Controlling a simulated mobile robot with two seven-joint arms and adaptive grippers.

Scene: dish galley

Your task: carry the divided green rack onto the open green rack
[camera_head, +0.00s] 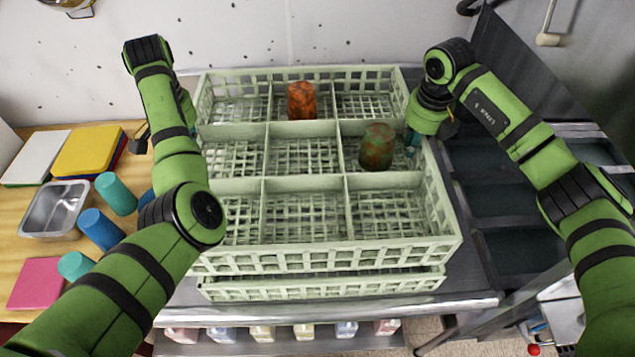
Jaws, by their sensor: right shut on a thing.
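The divided green rack (330,258) is pale green with several compartments. It is in the middle of the head view, directly over the open green rack (322,288), whose front wall shows below it. A narrow dark gap shows between them at the front; I cannot tell whether they touch elsewhere. A rust-red cup (301,100) stands in the back middle compartment and a green-brown cup (377,147) in the middle-row right one. My right gripper (412,141) is shut on the divided rack's right wall. My left gripper is hidden behind its own arm at the left wall.
The racks are over a steel counter (470,302). A wooden table (25,245) at left holds a metal pan (55,208), teal and blue cups and coloured boards. Dark sloped channels (510,195) lie at right. A lower shelf holds several small containers (262,333).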

